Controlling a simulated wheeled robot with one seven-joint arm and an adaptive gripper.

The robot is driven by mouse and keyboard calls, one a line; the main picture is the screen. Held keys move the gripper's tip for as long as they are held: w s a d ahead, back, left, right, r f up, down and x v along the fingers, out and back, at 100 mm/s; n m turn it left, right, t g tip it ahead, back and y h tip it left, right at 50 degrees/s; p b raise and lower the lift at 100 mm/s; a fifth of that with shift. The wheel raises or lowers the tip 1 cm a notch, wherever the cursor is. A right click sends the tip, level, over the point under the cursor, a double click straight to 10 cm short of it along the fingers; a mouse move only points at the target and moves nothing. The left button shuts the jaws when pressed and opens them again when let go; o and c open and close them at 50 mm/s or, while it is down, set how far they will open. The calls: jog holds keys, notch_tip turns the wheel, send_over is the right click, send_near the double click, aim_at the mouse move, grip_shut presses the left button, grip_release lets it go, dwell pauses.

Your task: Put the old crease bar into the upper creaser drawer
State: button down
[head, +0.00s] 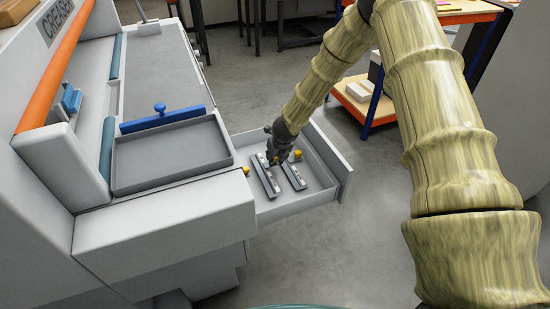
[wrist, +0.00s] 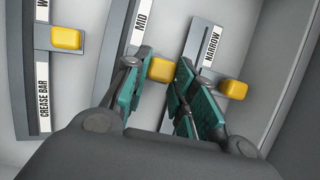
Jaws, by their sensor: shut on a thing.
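The upper creaser drawer (head: 322,191) stands pulled out from the right side of the creaser. In the wrist view, a bar labelled MID (wrist: 118,75) has a yellow knob (wrist: 159,70) between my fingers. My gripper (wrist: 164,64) is shut on that knob; in the head view my gripper (head: 274,160) is down inside the drawer. A bar labelled NARROW (wrist: 207,44) lies to the right. I cannot tell whether the held bar touches the drawer floor.
A third yellow knob (wrist: 66,38) sits by a partly cut-off label at left, near a CREASE BAR label (wrist: 43,97). A grey tray (head: 172,156) and blue bar (head: 163,117) are on the creaser. An orange-edged workbench (head: 362,104) stands behind; open floor lies right of the drawer.

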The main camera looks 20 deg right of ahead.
jog(key=shift+f+b, duration=0.35)
jog(key=shift+f, duration=0.15)
dwell(0.3)
jog(key=c, duration=1.1)
grip_release()
jog(key=shift+r, duration=0.1)
jog(key=v, duration=1.1)
jog(key=shift+s+r, duration=0.25)
jog(key=shift+r, duration=0.1)
